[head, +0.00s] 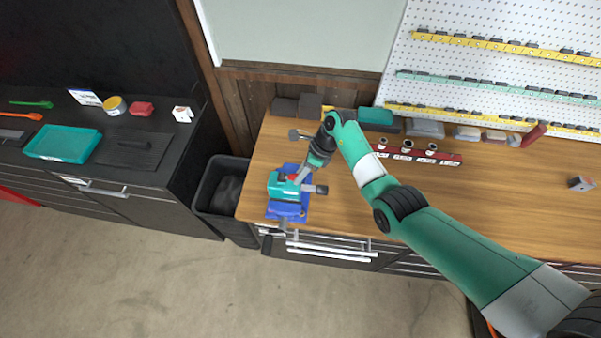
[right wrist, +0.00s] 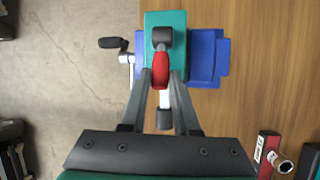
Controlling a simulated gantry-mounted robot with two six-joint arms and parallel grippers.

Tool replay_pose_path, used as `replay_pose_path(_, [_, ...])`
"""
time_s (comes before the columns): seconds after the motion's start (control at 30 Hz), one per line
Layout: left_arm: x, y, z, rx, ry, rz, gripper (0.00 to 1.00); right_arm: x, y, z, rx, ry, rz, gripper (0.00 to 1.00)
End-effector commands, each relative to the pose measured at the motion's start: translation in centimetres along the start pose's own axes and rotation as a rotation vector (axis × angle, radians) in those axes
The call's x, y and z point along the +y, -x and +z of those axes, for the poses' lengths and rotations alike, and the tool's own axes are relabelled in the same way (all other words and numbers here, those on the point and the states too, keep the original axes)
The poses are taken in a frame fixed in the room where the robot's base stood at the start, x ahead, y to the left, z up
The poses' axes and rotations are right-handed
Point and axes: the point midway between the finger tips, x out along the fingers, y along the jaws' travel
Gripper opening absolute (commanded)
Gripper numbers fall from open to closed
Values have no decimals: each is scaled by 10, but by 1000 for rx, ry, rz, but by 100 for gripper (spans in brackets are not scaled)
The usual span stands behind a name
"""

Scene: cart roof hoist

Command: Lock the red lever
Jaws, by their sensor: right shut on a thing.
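The red lever (right wrist: 161,70) sits on top of a teal vise-like device (right wrist: 176,20) on a blue base (right wrist: 206,58) at the workbench's front left corner. In the head view the teal device (head: 281,187) and its blue base (head: 287,211) show below my right gripper (head: 304,176). In the right wrist view my right gripper (right wrist: 161,78) has its two fingers on either side of the red lever, shut on it. A grey bar with a dark end (right wrist: 164,118) extends between the fingers. My left gripper is not in view.
A crank handle (head: 267,243) hangs off the bench's front edge. A dark bin (head: 207,209) stands left of the wooden bench (head: 350,218). A red socket rail (head: 440,157) lies behind. The black counter at left holds a teal tray (head: 63,143).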

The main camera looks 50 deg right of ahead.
Motion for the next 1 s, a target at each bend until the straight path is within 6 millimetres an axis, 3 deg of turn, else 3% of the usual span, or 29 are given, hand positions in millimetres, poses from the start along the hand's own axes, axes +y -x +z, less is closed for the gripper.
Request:
replay_pose_path(0.17, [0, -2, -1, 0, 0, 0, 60, 0, -1, -2, -20, 1, 5, 0])
replay_pose_path(0.4, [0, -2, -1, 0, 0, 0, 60, -3, -10, -11, -200, 26, 29, 0])
replay_pose_path(0.67, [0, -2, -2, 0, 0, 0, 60, -3, -9, -10, -211, 30, 30, 0])
replay_pose_path(0.7, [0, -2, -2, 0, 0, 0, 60, -3, -9, -10, -211, 30, 30, 34])
replay_pose_path(0.8, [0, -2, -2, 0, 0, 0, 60, -3, -9, -10, -210, 30, 30, 52])
replay_pose_path(0.87, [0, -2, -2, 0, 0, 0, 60, -3, -9, -10, -210, 30, 30, 60])
replay_pose_path(1.0, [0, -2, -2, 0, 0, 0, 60, -3, -9, -10, -209, 30, 30, 60])
